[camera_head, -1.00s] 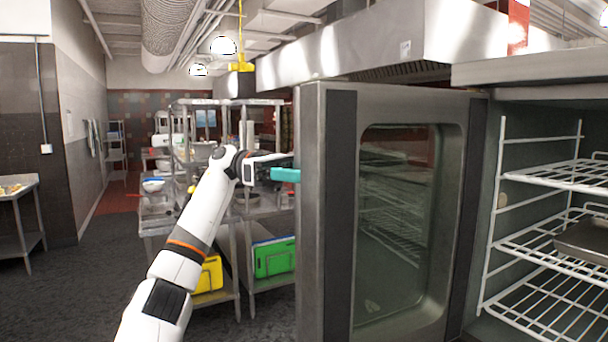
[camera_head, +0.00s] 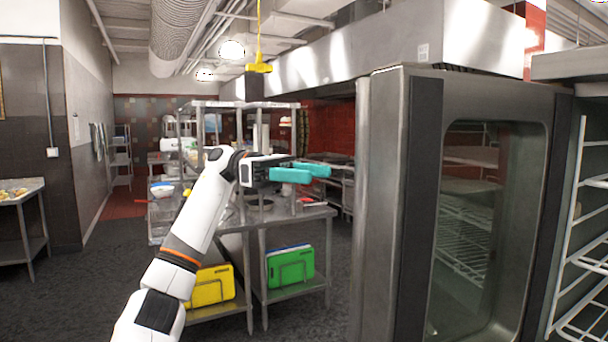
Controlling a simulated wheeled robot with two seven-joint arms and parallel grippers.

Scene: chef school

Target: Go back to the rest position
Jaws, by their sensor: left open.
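My left gripper (camera_head: 308,172) is in the middle of the head view, at the end of my white arm. Its two teal fingers are apart with nothing between them. It appears left of the open oven door (camera_head: 388,215), with a visible gap between the fingertips and the door's edge. The door is grey metal with a dark window. My right gripper is not in view.
Behind my arm stands a steel shelf table (camera_head: 318,213) with yellow (camera_head: 210,287) and green (camera_head: 290,266) boards below. Wire racks (camera_head: 590,262) show inside the oven at right. Another table (camera_head: 22,187) stands far left. The dark floor (camera_head: 80,310) at lower left is clear.

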